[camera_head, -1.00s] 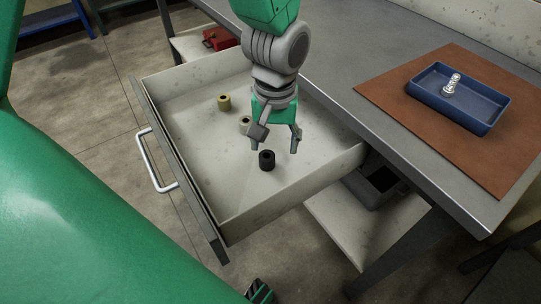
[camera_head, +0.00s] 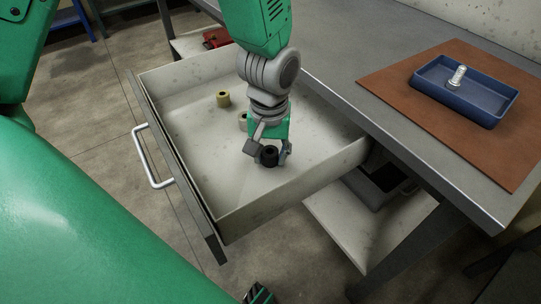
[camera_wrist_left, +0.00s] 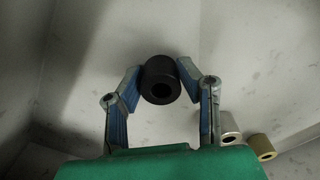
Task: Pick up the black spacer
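The black spacer (camera_head: 269,157) is a short dark cylinder with a hole, in the near right part of the open drawer (camera_head: 205,176). My left gripper (camera_head: 268,152) reaches down over it, with a finger on each side. In the left wrist view, the fingertips (camera_wrist_left: 159,75) meet the sides of the black spacer (camera_wrist_left: 160,82), so the gripper looks shut on it. Whether the spacer is clear of the drawer floor I cannot tell.
A whitish spacer (camera_head: 243,119) and a tan spacer (camera_head: 223,99) stand farther back in the drawer. The drawer walls surround the gripper. On the bench, a blue tray (camera_head: 437,87) holding a metal bolt (camera_head: 457,77) lies on a brown mat (camera_head: 400,98).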

